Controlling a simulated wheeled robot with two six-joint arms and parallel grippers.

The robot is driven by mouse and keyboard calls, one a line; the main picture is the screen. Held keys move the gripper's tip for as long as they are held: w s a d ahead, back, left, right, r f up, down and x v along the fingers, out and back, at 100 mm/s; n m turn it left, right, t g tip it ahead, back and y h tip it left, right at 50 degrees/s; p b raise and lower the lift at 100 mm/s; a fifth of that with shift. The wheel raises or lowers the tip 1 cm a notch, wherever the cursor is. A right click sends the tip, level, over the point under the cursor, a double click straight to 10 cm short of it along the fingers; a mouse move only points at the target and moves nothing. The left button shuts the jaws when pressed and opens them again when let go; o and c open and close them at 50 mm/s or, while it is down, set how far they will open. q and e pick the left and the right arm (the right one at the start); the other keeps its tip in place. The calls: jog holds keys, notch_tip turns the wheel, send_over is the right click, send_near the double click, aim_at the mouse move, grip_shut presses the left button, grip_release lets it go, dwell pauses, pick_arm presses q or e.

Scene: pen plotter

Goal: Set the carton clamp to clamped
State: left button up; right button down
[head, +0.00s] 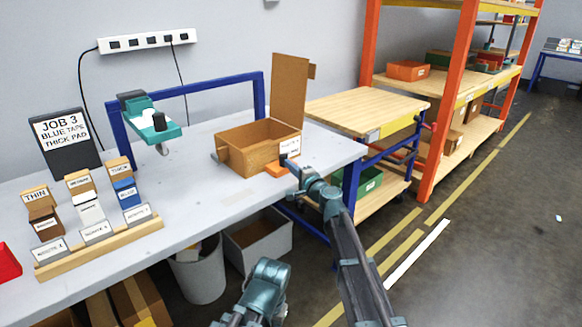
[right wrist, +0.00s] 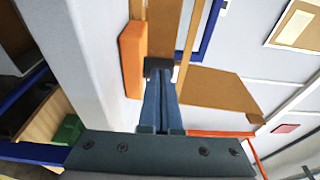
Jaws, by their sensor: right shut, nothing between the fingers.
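The carton (head: 240,161) is an open brown box on the grey table, with its flap (head: 290,92) standing up at the back right. An orange block (head: 277,171), which looks like part of the carton clamp, sits at its front right, below a white label (head: 290,146). A small dark piece shows beside the block. My right gripper (head: 292,163) is at this corner; in the right wrist view its fingers (right wrist: 159,95) are shut and empty. Their tips meet or overlap a dark piece (right wrist: 158,67) beside the orange block (right wrist: 131,60); contact is unclear.
A teal device (head: 152,127) and a blue frame (head: 190,88) stand at the back of the table. A sign (head: 65,140) and a wooden rack (head: 100,245) with small boxes are at the left. A wooden-topped cart (head: 365,108) stands right of the table.

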jog(key=v, duration=1.3)
jog(key=shift+s+d, duration=0.2)
jog(key=shift+s, duration=0.1)
jog(key=s+a+f+n+g+h, duration=0.1)
jog(key=s+a+f+n+g, duration=0.1)
jog(key=s+f+n+g, duration=0.95)
jog(key=s+d+f+g+h, duration=0.3)
jog(key=s+d+f+h, duration=0.6)
jog(key=s+d, duration=0.55)
jog(key=s+a+f+n+g, duration=0.1)
jog(key=s+a+n, duration=0.45)
jog(key=a, duration=0.75)
notch_tip(320, 180, up, 27)
jog(key=s+m+p, duration=0.1)
jog(key=p, duration=2.6)
jog(key=shift+s+f, duration=0.2)
